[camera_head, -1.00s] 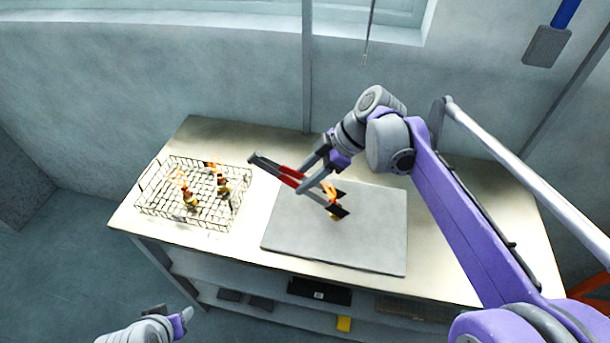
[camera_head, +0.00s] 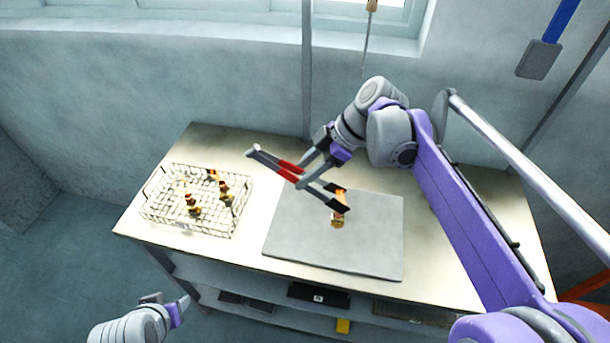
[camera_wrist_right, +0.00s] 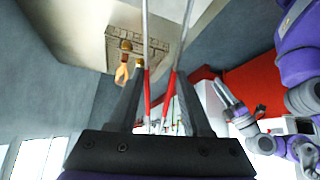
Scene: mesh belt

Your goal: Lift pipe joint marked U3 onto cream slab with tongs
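My right gripper (camera_head: 306,174) is shut on the red-gripped tongs (camera_head: 290,171), whose dark tips point right over the slab. The tongs also show between the fingers in the right wrist view (camera_wrist_right: 160,95). A brass and orange pipe joint (camera_head: 338,220) is at the slab's middle, just below the spread tips; contact is unclear. Its marking is unreadable. The slab (camera_head: 300,245) looks grey rather than cream. Several similar joints (camera_head: 193,207) stand in a wire basket (camera_head: 190,230) at the left. My left gripper (camera_head: 168,307) appears open and empty, off the table's front left.
The pale table (camera_head: 440,280) has free room around the slab. Shelves below hold dark flat items and a yellow block (camera_head: 343,326).

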